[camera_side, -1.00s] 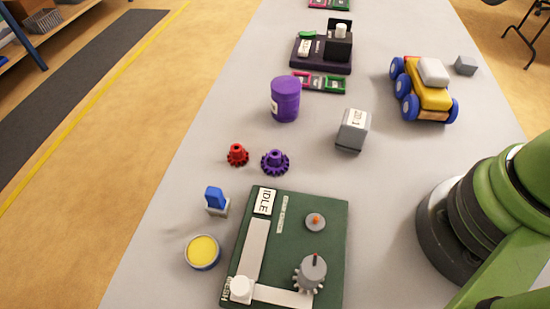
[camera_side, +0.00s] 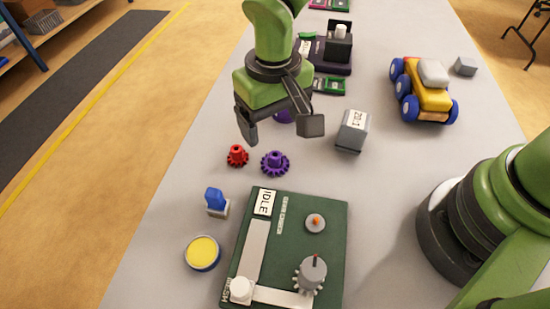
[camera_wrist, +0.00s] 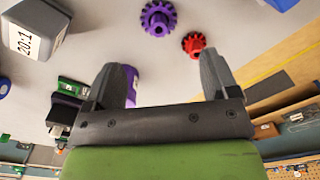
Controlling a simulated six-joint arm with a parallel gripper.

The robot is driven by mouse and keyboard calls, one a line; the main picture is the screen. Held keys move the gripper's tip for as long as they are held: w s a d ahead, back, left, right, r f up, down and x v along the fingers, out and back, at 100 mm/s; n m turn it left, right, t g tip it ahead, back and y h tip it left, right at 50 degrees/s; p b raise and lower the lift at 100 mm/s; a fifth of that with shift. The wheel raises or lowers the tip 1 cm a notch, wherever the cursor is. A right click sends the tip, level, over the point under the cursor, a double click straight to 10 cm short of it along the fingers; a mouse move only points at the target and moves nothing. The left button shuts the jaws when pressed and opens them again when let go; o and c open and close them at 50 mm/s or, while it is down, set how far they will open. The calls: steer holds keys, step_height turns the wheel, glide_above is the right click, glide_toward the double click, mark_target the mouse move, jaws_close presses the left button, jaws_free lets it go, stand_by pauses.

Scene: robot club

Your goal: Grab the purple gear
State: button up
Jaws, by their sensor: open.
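The purple gear (camera_side: 275,163) lies on the grey table, just right of the red gear (camera_side: 237,156). In the wrist view the purple gear (camera_wrist: 158,18) is at the top middle, ahead of the fingers, with the red gear (camera_wrist: 194,44) to its right. My gripper (camera_side: 281,132) is open and empty, and in the side view it appears above and behind the gears. Its two fingers also show spread apart in the wrist view (camera_wrist: 163,80). The purple cylinder (camera_side: 284,116) is mostly hidden behind my gripper.
A green board (camera_side: 335,225) marked IDLE, a yellow-topped tin (camera_side: 203,252) and a blue-handled piece (camera_side: 216,202) stand nearer the camera. A grey 20:1 block (camera_side: 352,131) is right of the gears. A toy truck (camera_side: 428,100) stands farther right.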

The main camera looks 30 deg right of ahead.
mark_target(275, 155)
step_height(275, 155, down, 9)
steer(key=shift+d, duration=0.1)
steer(key=c, duration=1)
steer(key=shift+r, duration=0.15)
